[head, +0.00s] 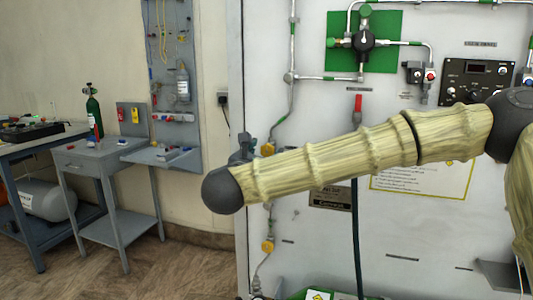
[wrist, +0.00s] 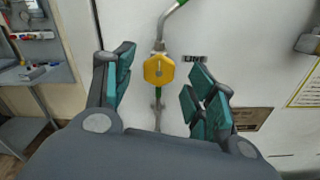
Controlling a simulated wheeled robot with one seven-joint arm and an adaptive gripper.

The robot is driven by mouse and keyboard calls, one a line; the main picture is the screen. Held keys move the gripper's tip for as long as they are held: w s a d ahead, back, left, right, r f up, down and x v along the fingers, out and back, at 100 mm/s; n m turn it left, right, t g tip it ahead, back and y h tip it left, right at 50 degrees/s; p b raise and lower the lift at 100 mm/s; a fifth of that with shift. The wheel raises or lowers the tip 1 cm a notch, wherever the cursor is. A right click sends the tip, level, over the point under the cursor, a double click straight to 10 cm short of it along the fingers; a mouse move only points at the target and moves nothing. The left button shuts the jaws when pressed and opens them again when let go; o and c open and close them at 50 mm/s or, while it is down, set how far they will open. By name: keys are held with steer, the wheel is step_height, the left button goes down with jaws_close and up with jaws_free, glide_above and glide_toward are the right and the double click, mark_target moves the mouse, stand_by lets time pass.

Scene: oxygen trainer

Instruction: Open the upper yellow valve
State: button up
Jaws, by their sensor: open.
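The upper yellow valve (head: 268,149) is on a pipe near the left edge of the white panel, partly hidden behind my arm in the head view. In the wrist view, a yellow hexagonal valve knob (wrist: 158,70) lies between my gripper's fingers, beyond the fingertips. My gripper (wrist: 162,82) is open, with one teal-padded finger on each side of the knob in the picture. No contact shows. In the head view, my gripper (head: 242,150) is mostly hidden behind my arm, beside the upper valve. A lower yellow valve (head: 267,246) is further down the same pipe.
The white panel (head: 310,120) carries a red-handled valve (head: 358,104), a green plate (head: 385,60) with a black knob, and a dark control box (head: 475,82). A grey table (head: 85,155) and a blue-grey tool board (head: 172,60) stand at left. Floor between them is clear.

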mark_target(268, 150)
steer(key=shift+x, duration=1.2)
steer(key=c, duration=1)
steer(key=shift+c, duration=0.2)
